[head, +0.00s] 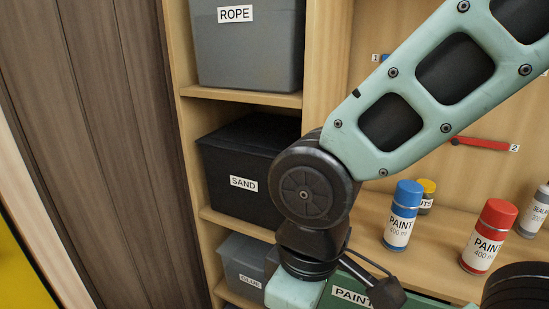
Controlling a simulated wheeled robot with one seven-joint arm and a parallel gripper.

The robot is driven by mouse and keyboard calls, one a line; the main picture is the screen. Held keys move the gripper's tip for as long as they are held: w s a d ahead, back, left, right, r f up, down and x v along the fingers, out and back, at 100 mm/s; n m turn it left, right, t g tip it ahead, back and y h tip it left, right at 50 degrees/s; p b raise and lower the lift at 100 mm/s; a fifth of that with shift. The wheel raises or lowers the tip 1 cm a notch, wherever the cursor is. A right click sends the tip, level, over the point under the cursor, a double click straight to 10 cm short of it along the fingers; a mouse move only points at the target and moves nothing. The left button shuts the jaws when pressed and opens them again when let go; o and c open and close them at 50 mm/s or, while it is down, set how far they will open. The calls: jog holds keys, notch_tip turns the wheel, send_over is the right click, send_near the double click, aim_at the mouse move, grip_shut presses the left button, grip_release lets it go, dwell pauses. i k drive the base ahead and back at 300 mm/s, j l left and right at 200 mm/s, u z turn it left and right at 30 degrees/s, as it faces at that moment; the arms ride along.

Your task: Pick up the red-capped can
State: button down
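The red-capped can (482,250) stands upright on the wooden bench at the lower right in the head view. It has a red cap, a white band lettered PAINT 400 ml and a red lower body. My arm crosses from the upper right to the bottom middle, left of the can. My gripper's fingers are outside the picture, below the bottom edge, so their state is hidden. No part of my arm visibly touches the can.
A blue-capped paint can (400,222) stands left of the red one, with a yellow-lidded container (427,190) behind it. A grey can (535,213) stands to the right. Shelves with labelled bins (243,184) are at left. A green PAINT box (400,299) lies below.

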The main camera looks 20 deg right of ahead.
aim_at(485, 241)
jog(key=z, duration=1.65)
jog(key=k, duration=0.65)
